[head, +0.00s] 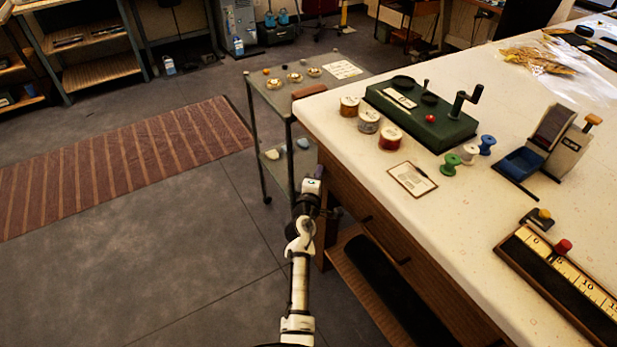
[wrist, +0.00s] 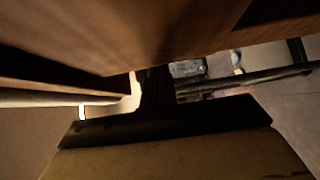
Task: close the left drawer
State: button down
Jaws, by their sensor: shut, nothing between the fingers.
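The worktable's wooden drawer front (head: 345,188) runs below its pale top, partly hidden behind my arm at the left end. A dark bar handle (head: 386,241) shows further right along it. I cannot tell from the head view how far the left drawer stands out. In the wrist view, brown wooden panels (wrist: 130,35) fill the top, very close to the camera. My gripper (wrist: 154,88) is shut and empty just below these panels. Whether it touches the wood is unclear. In the head view its fingers are hidden by my wrist beside the table's left corner.
A grey wheeled cart (head: 258,120) stands just beyond the table's left corner. A lower shelf (head: 365,285) with a dark roll lies under the drawers. The tabletop holds a green hand-cranked box (head: 420,115) and several spools.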

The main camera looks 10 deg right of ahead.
jog(key=shift+w+d+r, duration=0.1)
jog(key=shift+w+d, duration=0.05)
jog(key=shift+d, duration=0.3)
jog(key=shift+w+d+r, duration=0.1)
jog(key=shift+w+d, duration=0.05)
jog(key=shift+d, duration=0.3)
jog(key=shift+d, duration=0.15)
jog(key=s+a+b, duration=0.2)
jog(key=s+a, duration=0.7)
jog(key=s, duration=0.1)
jog(key=shift+a+f+b, duration=0.15)
jog(key=shift+a+b, duration=0.05)
jog(key=shift+b, duration=0.15)
